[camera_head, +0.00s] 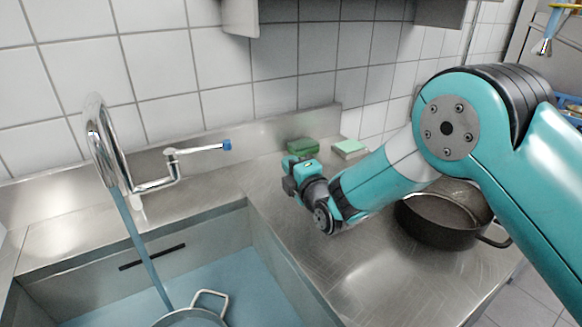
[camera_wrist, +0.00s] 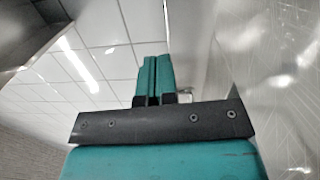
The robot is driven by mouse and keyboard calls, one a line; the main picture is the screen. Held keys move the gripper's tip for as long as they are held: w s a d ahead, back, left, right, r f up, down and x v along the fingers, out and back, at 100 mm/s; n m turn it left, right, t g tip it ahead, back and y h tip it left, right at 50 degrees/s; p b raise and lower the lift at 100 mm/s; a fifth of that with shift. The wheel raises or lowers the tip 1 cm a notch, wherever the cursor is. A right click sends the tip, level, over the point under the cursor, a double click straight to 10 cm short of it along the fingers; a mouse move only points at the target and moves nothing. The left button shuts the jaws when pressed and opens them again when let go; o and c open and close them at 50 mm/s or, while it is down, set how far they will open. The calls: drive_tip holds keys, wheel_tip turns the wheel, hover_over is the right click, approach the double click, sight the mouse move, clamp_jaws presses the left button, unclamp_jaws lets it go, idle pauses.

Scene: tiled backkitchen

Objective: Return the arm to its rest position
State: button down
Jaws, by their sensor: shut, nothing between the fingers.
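My teal arm (camera_head: 395,175) reaches in from the right in the head view, bent at a large joint, over the steel counter. Its wrist end is low over the counter, near the sink's right edge and in front of a green sponge. I cannot make out the fingertips there. In the wrist view my gripper (camera_wrist: 151,62) shows two teal fingers side by side, closed together with nothing between them. White wall tiles fill much of the wrist view behind the fingers.
A dark pot (camera_head: 440,232) stands beneath my forearm. A green sponge (camera_head: 303,146) and a pale green sponge (camera_head: 348,147) lie by the backsplash. A tap (camera_head: 103,140) pours water into the sink (camera_head: 95,275), where a metal pan (camera_head: 190,318) sits. Cabinets (camera_head: 330,10) hang above.

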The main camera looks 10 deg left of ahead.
drive_tip(key=s+d+r+m+g+h, duration=0.2)
drive_tip(key=s+d+r+m+g, duration=0.15)
drive_tip(key=d+m, duration=0.2)
drive_tip(key=s+d+r+m+g+h, duration=0.2)
drive_tip(key=s+d+r+m+g, duration=0.1)
drive_tip(key=s+d+r+m, duration=0.3)
drive_tip(key=s+d+m+g+h, duration=0.1)
drive_tip(key=s+d+m+g, duration=0.1)
drive_tip(key=s+d, duration=0.3)
drive_tip(key=s+d+m+g+h, duration=0.1)
drive_tip(key=s+d+m+g, duration=0.2)
drive_tip(key=s, duration=0.9)
drive_tip(key=s+d+m+g+h, duration=0.1)
drive_tip(key=s+d+m+g, duration=0.2)
drive_tip(key=s+d, duration=0.4)
drive_tip(key=shift+s+d+r+h, duration=0.25)
drive_tip(key=shift+s+r+h, duration=0.1)
drive_tip(key=shift+s, duration=0.8)
